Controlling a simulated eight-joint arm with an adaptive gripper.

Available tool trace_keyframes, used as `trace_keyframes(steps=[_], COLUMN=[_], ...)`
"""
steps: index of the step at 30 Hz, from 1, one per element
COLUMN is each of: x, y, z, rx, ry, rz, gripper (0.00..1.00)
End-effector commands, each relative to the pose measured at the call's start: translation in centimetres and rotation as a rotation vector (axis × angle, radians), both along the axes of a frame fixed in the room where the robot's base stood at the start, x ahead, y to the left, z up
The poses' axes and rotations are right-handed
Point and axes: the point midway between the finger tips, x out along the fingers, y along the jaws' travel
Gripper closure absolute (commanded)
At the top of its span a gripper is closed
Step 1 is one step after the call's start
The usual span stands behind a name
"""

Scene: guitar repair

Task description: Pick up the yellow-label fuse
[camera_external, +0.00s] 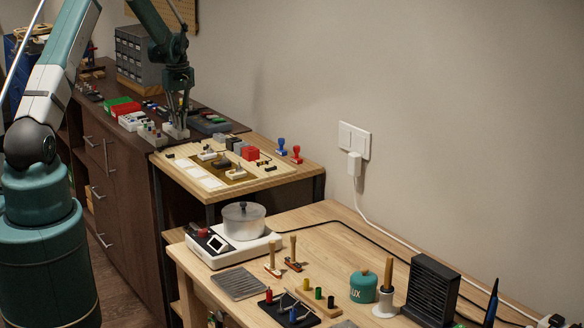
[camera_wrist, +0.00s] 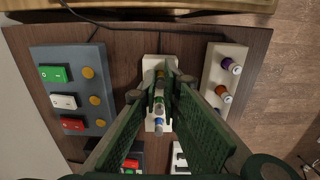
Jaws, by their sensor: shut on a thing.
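My gripper (camera_wrist: 160,84) reaches down to a white fuse holder (camera_wrist: 152,65) in the middle of the wrist view. Its two green fingers are closed on a fuse with a yellow label (camera_wrist: 160,75), whose body is partly hidden between the fingertips. Other fuses stand in the same holder, one with a green band (camera_wrist: 159,93) and one at the near end (camera_wrist: 158,122). In the external view my gripper (camera_external: 178,118) points down at the small white holder (camera_external: 175,132) on the dark cabinet. I cannot tell whether the fuse is clear of its slot.
A grey panel (camera_wrist: 67,63) with green, white and red switches lies left of the holder. A white strip (camera_wrist: 213,68) with coloured knobs lies to the right. A cable (camera_wrist: 94,33) runs behind. A wooden worktop (camera_external: 300,176) stands beside the cabinet (camera_external: 135,190).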

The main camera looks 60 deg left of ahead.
Motion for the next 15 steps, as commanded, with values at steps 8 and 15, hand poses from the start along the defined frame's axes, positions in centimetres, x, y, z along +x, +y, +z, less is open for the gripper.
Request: trace_keyframes(steps=[8,15], x=[0.0,0.0], y=[0.0,0.0], z=[0.1,1.5], rx=[0.000,0.000], ry=[0.000,0.000], rz=[0.000,0.000], gripper=[0.99,0.99])
